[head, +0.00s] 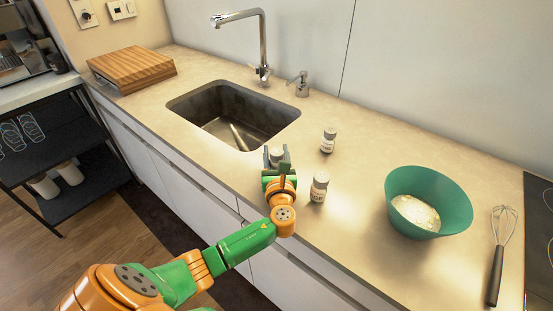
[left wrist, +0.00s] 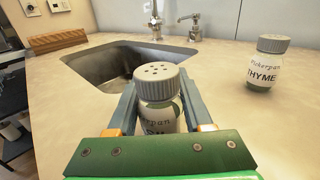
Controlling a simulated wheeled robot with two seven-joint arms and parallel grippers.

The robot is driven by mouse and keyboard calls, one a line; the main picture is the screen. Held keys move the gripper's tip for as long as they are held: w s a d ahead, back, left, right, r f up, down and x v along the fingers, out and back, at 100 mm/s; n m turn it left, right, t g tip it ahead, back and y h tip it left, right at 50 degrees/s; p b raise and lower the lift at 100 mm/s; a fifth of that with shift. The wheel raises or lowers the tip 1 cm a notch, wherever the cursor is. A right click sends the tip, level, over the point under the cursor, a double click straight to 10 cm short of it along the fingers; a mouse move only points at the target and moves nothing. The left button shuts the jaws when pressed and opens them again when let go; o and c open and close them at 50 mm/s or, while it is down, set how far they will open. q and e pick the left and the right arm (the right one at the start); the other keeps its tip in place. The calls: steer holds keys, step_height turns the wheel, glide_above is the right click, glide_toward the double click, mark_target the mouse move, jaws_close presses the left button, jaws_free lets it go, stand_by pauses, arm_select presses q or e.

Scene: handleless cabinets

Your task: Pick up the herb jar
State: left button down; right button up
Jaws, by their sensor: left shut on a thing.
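A small herb jar with a grey perforated cap and a white label (left wrist: 158,88) stands upright between the two fingers of my left gripper (left wrist: 157,108). The gripper is shut on it. The label is partly hidden, so its full name cannot be read. In the head view my left gripper (head: 276,162) is at the counter just in front of the sink's right part, with the jar's grey cap (head: 277,151) between its fingers. I cannot tell whether the jar's base touches the counter. My right gripper is not in view.
A jar labelled THYME (left wrist: 265,64) stands behind and right; it also shows in the head view (head: 328,141). Another jar (head: 319,187) stands close right of my gripper. A teal bowl (head: 450,190), whisk (head: 498,255), sink (head: 235,115) and wooden board (head: 132,67) are on the counter.

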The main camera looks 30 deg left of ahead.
arm_select(q)
step_height(320, 180, up, 4)
steer(key=shift+f+p, duration=0.1)
steer(key=shift+p, duration=0.35)
steer(key=s+r+p, duration=0.2)
steer(key=s+r, duration=0.7)
steer(key=s, duration=0.5)
steer(key=shift+r+p, duration=0.15)
steer(key=shift+p, duration=0.25)
